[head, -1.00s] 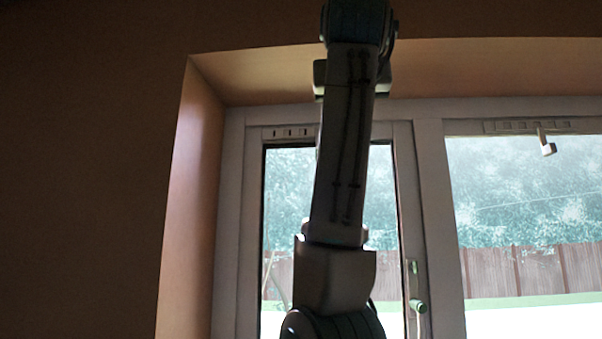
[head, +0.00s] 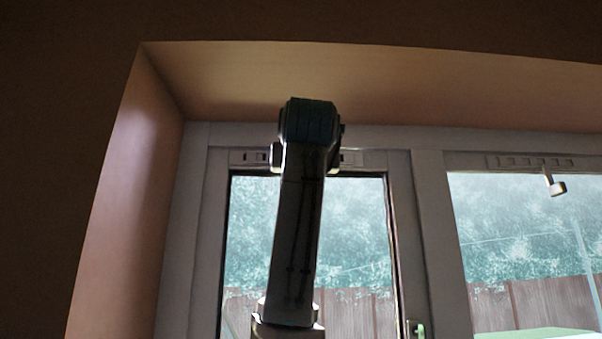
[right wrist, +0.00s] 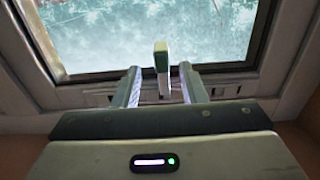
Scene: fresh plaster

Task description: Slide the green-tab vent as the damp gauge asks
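The near vent is a slotted strip (head: 250,157) on the top rail of the left window, partly hidden by my right arm. My right gripper (right wrist: 160,72) is open, with one finger on each side of the tab and a visible gap on both sides. In the head view my right arm hides its fingers and this tab. My left gripper is not in view. I see no damp gauge.
A second vent (head: 530,162) on the right window has a white tab (head: 556,188) hanging from it. The plaster reveal (head: 120,190) and the overhead soffit (head: 400,85) enclose the window closely.

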